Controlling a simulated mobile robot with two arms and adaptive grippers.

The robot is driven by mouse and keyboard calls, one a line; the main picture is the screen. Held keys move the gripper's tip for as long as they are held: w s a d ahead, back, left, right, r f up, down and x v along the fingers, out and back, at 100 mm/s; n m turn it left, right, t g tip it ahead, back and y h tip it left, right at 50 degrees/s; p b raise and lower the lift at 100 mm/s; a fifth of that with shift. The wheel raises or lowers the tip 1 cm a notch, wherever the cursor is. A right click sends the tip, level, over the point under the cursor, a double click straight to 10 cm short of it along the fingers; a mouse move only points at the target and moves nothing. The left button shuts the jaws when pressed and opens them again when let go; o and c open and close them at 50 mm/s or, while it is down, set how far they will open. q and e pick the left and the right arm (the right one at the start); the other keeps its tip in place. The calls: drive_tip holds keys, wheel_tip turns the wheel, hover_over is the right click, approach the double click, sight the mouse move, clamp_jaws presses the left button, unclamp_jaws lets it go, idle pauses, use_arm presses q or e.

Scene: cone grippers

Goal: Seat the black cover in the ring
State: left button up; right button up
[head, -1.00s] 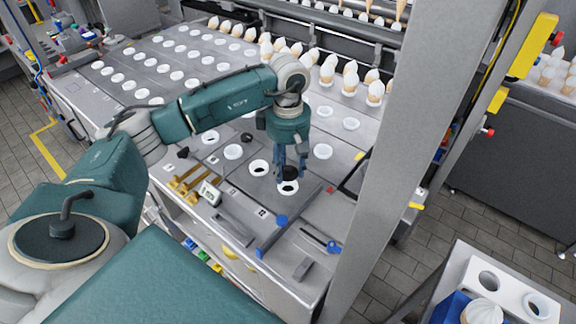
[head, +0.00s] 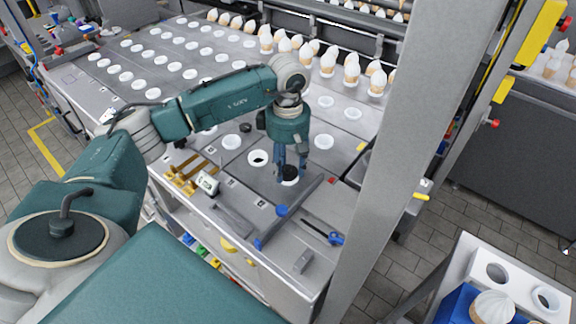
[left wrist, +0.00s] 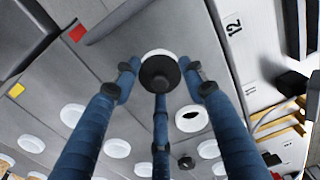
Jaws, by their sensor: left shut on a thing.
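The black cover (head: 291,171) is a small dark disc between the fingertips of my left gripper (head: 289,168). The left gripper points down and is shut on it. The white ring (head: 290,182) lies on the grey table directly below, and its near rim shows under the cover. In the left wrist view the cover (left wrist: 160,73) hides most of the ring (left wrist: 157,53), whose white edge shows beyond it. Whether the cover sits fully down in the ring, I cannot tell. My right gripper is out of view.
Another white ring (head: 257,158) with a dark opening lies just left.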

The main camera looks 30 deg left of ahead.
use_arm(q)
drive_tip(key=o, duration=0.8)
wheel_tip(320, 180, up, 12)
idle(0.7)
